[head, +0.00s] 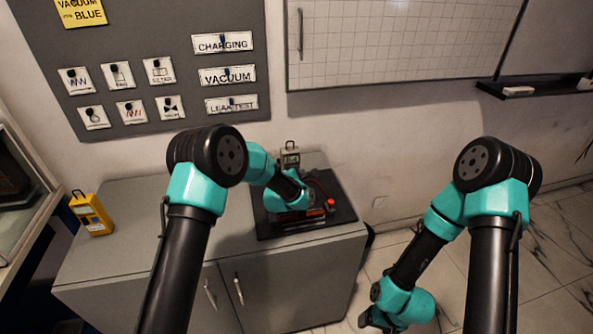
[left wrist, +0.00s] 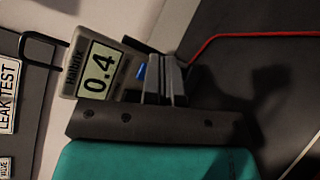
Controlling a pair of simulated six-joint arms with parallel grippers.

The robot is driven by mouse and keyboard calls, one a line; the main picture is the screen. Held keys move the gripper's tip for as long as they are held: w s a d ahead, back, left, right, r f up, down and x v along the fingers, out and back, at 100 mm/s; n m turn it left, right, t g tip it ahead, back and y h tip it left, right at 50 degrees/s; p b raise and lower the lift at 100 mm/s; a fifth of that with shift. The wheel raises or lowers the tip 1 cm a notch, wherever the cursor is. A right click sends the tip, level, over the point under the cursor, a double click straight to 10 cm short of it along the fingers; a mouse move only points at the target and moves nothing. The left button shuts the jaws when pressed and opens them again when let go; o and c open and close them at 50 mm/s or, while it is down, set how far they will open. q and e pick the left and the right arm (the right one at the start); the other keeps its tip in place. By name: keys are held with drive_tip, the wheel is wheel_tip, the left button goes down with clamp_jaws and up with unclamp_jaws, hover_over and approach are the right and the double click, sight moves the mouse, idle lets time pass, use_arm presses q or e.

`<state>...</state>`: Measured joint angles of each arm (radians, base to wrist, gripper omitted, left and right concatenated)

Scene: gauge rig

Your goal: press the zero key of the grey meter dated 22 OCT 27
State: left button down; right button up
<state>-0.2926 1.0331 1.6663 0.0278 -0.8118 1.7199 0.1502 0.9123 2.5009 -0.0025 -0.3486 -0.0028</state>
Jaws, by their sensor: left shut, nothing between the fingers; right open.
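A grey meter (head: 291,157) stands at the back of the black mat on the cabinet, partly hidden by my left arm. In the left wrist view the meter (left wrist: 97,75) has a display reading 0.4 and a blue key (left wrist: 141,72) beside it. My left gripper (left wrist: 165,75) is shut and empty, its fingers right by the blue key and covering part of the meter's face. I cannot tell whether they touch it. No date label is readable. My right gripper (head: 382,320) is open and hangs low at the right, away from the meter.
The black mat (head: 345,212) also bears a red knob (head: 331,202) and a red lead (left wrist: 225,38). A yellow meter (head: 91,214) stands at the cabinet's left end. The cabinet top (head: 140,215) between is clear. A sign board (head: 140,30) and a whiteboard (head: 390,45) hang behind.

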use_arm(q)
drive_tip(key=shift+w+a, duration=0.15)
drive_tip(key=shift+w, duration=0.35)
idle(0.6)
drive_tip(key=shift+s, duration=0.15)
drive_tip(key=shift+s+d, duration=0.25)
drive_tip(key=shift+s, duration=0.6)
drive_tip(key=shift+s+d, duration=0.25)
drive_tip(key=shift+s, duration=0.55)
drive_tip(key=shift+s+d, duration=0.2)
drive_tip(key=shift+s, duration=0.6)
drive_tip(key=shift+s+d, duration=0.25)
drive_tip(key=shift+s, duration=0.55)
